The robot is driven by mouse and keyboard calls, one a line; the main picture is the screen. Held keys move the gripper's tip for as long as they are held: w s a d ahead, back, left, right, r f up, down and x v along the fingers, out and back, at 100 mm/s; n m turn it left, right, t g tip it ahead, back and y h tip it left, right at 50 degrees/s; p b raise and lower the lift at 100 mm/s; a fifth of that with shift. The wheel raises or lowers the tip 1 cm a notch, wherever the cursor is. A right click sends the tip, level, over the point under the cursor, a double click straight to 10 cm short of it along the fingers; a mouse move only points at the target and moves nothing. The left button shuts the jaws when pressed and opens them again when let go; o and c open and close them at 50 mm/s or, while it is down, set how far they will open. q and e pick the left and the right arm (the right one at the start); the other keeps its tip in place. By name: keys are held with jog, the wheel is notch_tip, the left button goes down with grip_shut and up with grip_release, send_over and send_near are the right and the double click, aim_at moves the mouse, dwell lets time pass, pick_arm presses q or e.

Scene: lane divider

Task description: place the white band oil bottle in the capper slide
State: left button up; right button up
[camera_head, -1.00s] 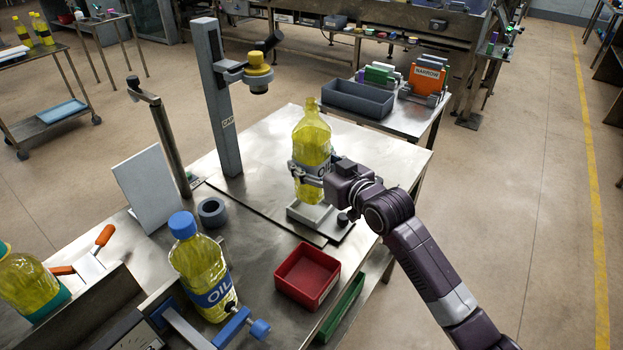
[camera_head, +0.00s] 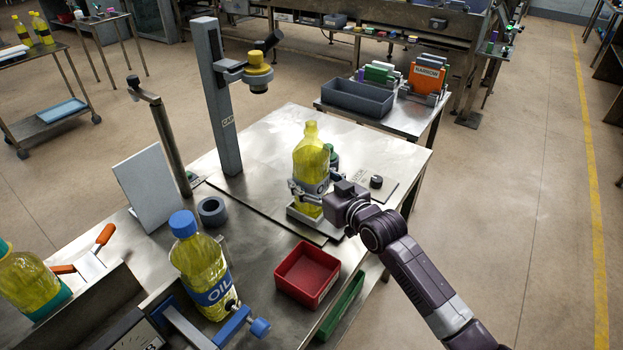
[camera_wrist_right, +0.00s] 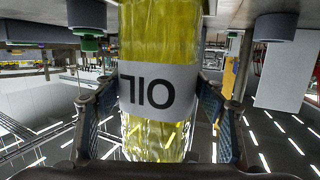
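The white band oil bottle (camera_head: 309,160), clear with yellow oil and no cap, stands upright over the capper slide (camera_head: 305,228), a grey metal cradle on the table. Its lower end appears within the cradle's outline; I cannot tell whether it rests on the base. My right gripper (camera_head: 316,190) is closed around the bottle's band from the right. In the right wrist view the bottle (camera_wrist_right: 160,45) appears upside down, with its OIL label between my fingers (camera_wrist_right: 158,112). My left gripper is not in view.
The capper post (camera_head: 217,100) with its yellow-topped head (camera_head: 258,78) stands behind left. A blue-capped oil bottle (camera_head: 200,270), a red tray (camera_head: 307,275) and a grey ring (camera_head: 212,211) are nearer. A black knob (camera_head: 376,181) sits right of the slide.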

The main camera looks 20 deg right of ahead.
jog(key=shift+o, duration=0.9)
jog(key=shift+r, duration=0.1)
jog(key=b+v, duration=0.1)
jog(key=v, duration=1.1)
